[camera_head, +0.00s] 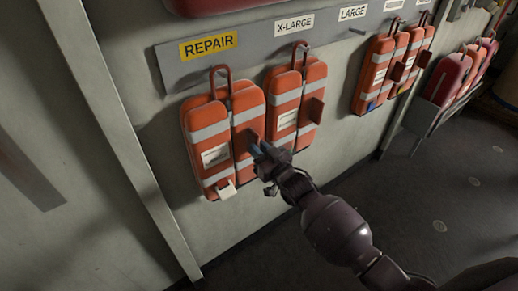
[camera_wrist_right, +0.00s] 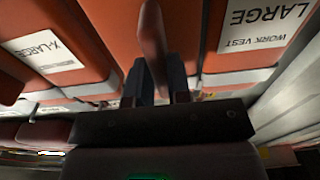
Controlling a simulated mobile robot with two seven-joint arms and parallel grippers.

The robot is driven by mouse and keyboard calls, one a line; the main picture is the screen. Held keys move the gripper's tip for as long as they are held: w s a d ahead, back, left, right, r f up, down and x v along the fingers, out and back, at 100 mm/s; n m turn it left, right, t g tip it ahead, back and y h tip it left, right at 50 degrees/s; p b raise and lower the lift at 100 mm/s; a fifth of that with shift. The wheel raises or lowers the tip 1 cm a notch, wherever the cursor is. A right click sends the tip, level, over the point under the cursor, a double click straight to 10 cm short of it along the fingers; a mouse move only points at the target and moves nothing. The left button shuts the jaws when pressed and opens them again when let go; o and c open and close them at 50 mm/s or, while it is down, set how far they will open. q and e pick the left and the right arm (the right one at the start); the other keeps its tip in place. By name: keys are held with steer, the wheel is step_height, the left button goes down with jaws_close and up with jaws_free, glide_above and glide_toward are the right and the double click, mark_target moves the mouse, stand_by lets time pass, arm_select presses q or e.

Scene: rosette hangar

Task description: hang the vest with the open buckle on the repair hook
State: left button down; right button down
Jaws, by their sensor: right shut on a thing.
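An orange vest (camera_head: 207,124) with grey bands hangs by its dark loop under the yellow REPAIR sign (camera_head: 209,45). A white piece (camera_head: 226,190) sticks out at its lower edge; I cannot tell whether that is the buckle. In the wrist view its card (camera_wrist_right: 264,22) reads LARGE WORK VEST, upside down. My right gripper (camera_head: 259,152) is at this vest's right side, shut on its reddish-brown tab (camera_wrist_right: 152,40). The fingers hide part of the tab. The hook itself is mostly hidden by the loop. My left gripper is not in view.
A second orange vest (camera_head: 284,98) hangs close on the right under X-LARGE (camera_head: 293,23); its card (camera_wrist_right: 44,50) shows in the wrist view. An empty peg (camera_head: 357,31) is under LARGE. More vests (camera_head: 377,72) hang farther right. A wall post (camera_head: 115,130) stands left.

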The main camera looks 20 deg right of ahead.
steer(key=shift+r, duration=0.15)
steer(key=c, duration=1)
jaws_free()
steer(key=shift+c, duration=0.2)
steer(key=shift+o, duration=0.3)
steer(key=shift+f, duration=0.25)
steer(key=v, duration=1)
steer(key=shift+s, duration=0.4)
steer(key=shift+d, duration=0.15)
steer(key=s+d+f+m+g+h, duration=0.1)
steer(key=s+d+f+g+h, duration=0.2)
steer(key=s+f, duration=0.4)
steer(key=s+d+f+m+g+h, duration=0.2)
steer(key=s+d+f, duration=0.3)
steer(key=s, duration=0.9)
step_height(320, 180, down, 2)
steer(key=shift+s+f+g+h, duration=0.2)
steer(key=shift+s+g+h, duration=0.05)
steer(key=shift+g+h, duration=0.5)
